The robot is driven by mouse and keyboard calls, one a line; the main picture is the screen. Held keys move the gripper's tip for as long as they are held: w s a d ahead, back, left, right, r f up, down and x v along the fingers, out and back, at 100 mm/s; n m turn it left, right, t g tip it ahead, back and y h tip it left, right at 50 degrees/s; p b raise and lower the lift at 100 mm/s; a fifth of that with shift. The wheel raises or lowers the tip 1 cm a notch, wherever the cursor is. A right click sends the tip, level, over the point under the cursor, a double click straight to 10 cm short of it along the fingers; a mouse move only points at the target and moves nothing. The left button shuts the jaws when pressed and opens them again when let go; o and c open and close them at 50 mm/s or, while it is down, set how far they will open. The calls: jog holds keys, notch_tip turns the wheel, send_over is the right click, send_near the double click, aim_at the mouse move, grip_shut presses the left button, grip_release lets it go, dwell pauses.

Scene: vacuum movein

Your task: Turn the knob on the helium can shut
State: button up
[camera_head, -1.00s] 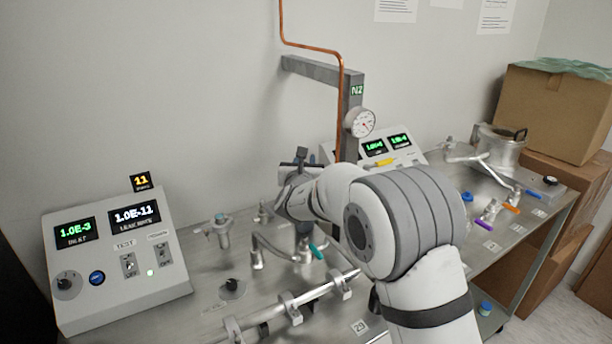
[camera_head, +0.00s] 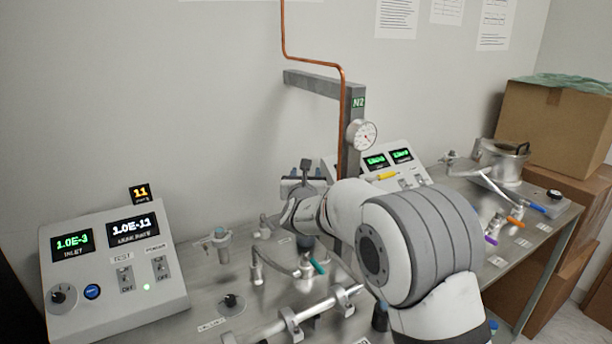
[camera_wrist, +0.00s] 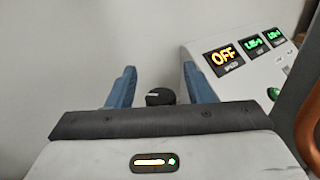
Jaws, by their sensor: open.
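A black round knob with a white mark (camera_wrist: 160,97) shows in the wrist view, between the two blue fingers of my gripper (camera_wrist: 157,76). The fingers stand apart on either side of it, and a gap shows on both sides. The gripper's dark body hides whatever is below the knob, so I cannot see the can itself. In the head view, my gripper (camera_head: 305,174) is small, near the wall at the back of the bench. My own arm covers much of the area around it, and I cannot make out the helium can there.
A control box with lit displays (camera_wrist: 232,62) stands right of my fingers in the wrist view. In the head view, a grey post (camera_head: 352,125) with a gauge (camera_head: 362,134) and a copper pipe (camera_head: 343,95) rises close to my arm. Pipe fittings crowd the bench (camera_head: 215,290).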

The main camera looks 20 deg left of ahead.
jog(key=b+v, duration=0.1)
jog(key=v, duration=0.6)
jog(key=shift+s+b, duration=0.35)
jog(key=shift+s, duration=0.05)
jog(key=shift+d+f, duration=0.1)
jog(key=shift+d, duration=0.1)
